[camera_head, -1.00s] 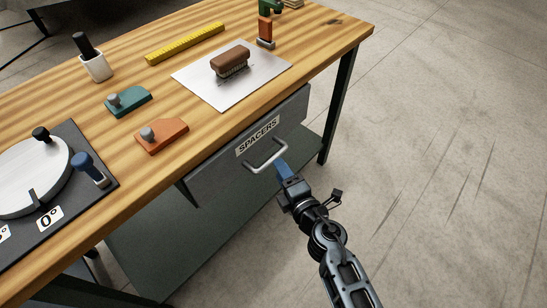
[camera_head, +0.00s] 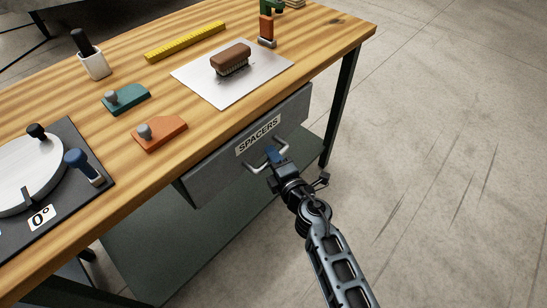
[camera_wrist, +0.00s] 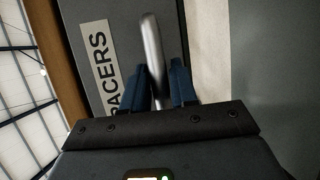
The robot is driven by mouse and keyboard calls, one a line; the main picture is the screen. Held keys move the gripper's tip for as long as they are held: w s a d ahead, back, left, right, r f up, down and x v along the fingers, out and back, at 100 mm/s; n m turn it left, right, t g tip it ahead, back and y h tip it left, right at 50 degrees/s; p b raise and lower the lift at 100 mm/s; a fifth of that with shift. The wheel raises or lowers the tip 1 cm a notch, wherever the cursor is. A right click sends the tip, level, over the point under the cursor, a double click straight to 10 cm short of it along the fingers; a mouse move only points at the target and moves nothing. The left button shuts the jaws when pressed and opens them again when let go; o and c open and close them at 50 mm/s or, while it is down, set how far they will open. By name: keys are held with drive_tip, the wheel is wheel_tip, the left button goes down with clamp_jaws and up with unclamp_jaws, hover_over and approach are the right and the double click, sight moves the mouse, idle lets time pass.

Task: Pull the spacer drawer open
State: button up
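The spacer drawer (camera_head: 225,165) is a grey box front labelled SPACERS, set under the wooden bench top; it looks shut. Its pale metal bar handle (camera_head: 285,142) sticks out below the label. My gripper (camera_head: 272,154) is at the handle and hides its middle part. In the wrist view, the blue fingers of my gripper (camera_wrist: 160,85) stand apart, one on each side of the handle bar (camera_wrist: 152,50). A gap shows between the bar and the right finger; I cannot tell whether the left finger touches it.
The bench top (camera_head: 200,120) carries a brown brush (camera_head: 230,56) on a metal sheet (camera_head: 195,80), orange (camera_head: 160,136) and teal (camera_head: 126,100) blocks, and a round dial fixture (camera_head: 28,175). A bench leg (camera_head: 340,105) stands right of the drawer. The floor in front is clear.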

clamp_jaws()
drive_tip(key=shift+s+d, duration=0.1)
drive_tip(key=s+d+p, duration=0.5)
drive_tip(key=s+d, duration=0.8)
drive_tip(key=d, duration=0.4)
drive_tip(key=shift+s+d, duration=0.3)
drive_tip(key=shift+s, duration=0.1)
drive_tip(key=shift+o, duration=1.7)
unclamp_jaws()
drive_tip(key=v, duration=0.7)
drive_tip(key=shift+s+d, duration=0.15)
drive_tip(key=shift+s, duration=0.2)
drive_tip(key=shift+r, duration=0.1)
